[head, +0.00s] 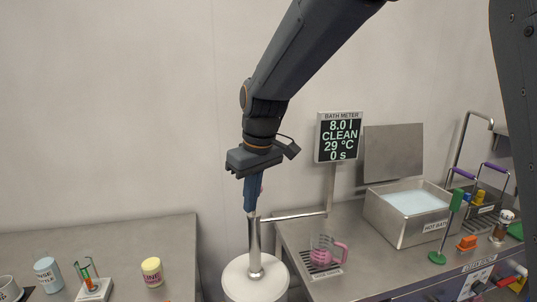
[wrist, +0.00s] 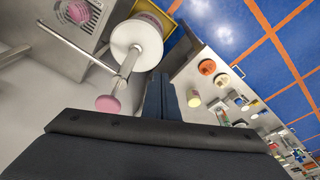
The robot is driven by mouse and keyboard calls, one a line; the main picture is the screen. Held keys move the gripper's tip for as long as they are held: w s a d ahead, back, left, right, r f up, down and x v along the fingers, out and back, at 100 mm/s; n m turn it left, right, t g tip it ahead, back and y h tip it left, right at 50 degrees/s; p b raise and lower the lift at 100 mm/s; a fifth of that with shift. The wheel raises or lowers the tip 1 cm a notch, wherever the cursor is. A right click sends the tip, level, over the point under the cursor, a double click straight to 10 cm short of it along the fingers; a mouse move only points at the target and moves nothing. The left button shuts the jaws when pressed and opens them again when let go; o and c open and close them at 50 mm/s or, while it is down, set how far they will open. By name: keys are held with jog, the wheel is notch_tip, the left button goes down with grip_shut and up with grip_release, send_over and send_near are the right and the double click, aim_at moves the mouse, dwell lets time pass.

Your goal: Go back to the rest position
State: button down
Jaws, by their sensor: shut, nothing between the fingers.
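My gripper (head: 250,208) hangs pointing down in the head view, its blue fingers together and empty. In the wrist view the closed fingers (wrist: 160,80) extend away from the dark gripper body. In the head view the fingers overlap the top of a metal post (head: 254,242) on a round white base (head: 240,282). The post shows beside the fingers in the wrist view, with a pink knob (wrist: 107,104) at its near end. I cannot tell whether the fingers touch the post.
The bath meter (head: 339,137) reads 8.0 l, CLEAN, 29 °C, 0 s.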

jog(key=s+d+f+m+b, duration=0.4)
jog(key=s+d+f, duration=0.2)
jog(key=d+f, duration=0.5)
jog(key=s+d+f+m+h+b, duration=0.1)
jog(key=s+d+f+m+b, duration=0.3)
jog(key=d+f, duration=0.7)
jog(key=shift+s+d+m+h+b, duration=0.35)
jog(key=shift+s+d+b, duration=0.25)
jog(key=shift+s+d, duration=0.5)
